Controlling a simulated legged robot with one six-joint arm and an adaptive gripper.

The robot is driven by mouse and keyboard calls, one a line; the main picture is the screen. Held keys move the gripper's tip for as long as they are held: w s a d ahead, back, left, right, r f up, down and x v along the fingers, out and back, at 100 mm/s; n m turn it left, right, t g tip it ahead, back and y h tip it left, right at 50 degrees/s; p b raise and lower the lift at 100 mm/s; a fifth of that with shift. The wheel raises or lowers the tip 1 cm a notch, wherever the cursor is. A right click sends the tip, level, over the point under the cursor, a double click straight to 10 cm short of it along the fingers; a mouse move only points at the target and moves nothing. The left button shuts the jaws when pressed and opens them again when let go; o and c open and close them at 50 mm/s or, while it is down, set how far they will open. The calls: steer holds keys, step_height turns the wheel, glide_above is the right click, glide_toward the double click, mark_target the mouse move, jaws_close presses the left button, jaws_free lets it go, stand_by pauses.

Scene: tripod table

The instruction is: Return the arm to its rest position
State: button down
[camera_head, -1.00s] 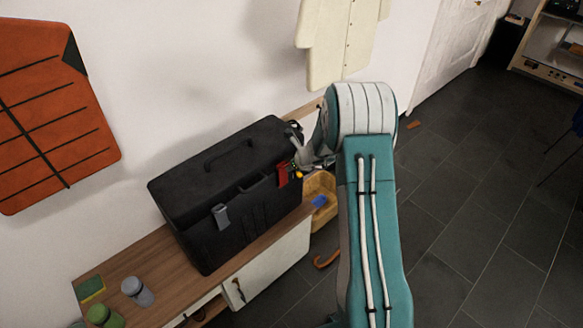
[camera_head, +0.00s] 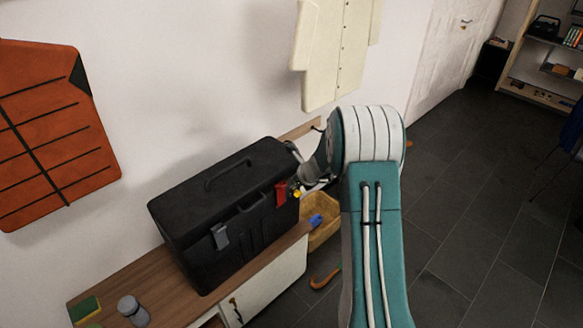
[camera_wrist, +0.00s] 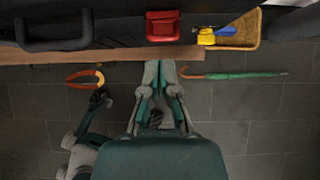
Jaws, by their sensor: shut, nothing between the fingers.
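My gripper (camera_wrist: 161,72) shows in the wrist view with its two fingers together and nothing between them. It is over the dark floor, just short of the wooden bench edge. In the head view my teal and white arm rises on the right, bent at its top, with the wrist beside the right end of the black toolbox (camera_head: 222,205). The fingers are mostly hidden there, so I cannot tell whether they touch anything. The toolbox stands on the wooden bench (camera_head: 130,278); its red latch (camera_wrist: 162,26) lies ahead of the fingers in the wrist view.
A wicker basket (camera_wrist: 242,30) stands past the bench end. A green umbrella (camera_wrist: 240,76) and an orange ring-shaped thing (camera_wrist: 84,76) show beside my fingers. A grey-lidded jar (camera_head: 133,310) and a sponge (camera_head: 84,309) are on the bench. Open floor (camera_head: 470,220) lies right.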

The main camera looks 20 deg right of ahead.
steer(key=s+a+r+n, duration=0.2)
steer(key=a+r+n, duration=0.1)
steer(key=r, duration=0.5)
steer(key=s+a+r+n, duration=0.2)
steer(key=a+r+n, duration=0.15)
steer(key=r, duration=0.45)
steer(key=s+a+r+n+g, duration=0.1)
steer(key=s+a+r+n, duration=0.4)
steer(key=s+r+n, duration=0.35)
steer(key=s+a+r+n+h, duration=0.1)
steer(key=s+n+h, duration=0.1)
steer(key=s+n, duration=1.4)
steer(key=s, duration=0.8)
steer(key=shift+a+r+n+h, duration=0.3)
steer(key=shift+h, duration=0.1)
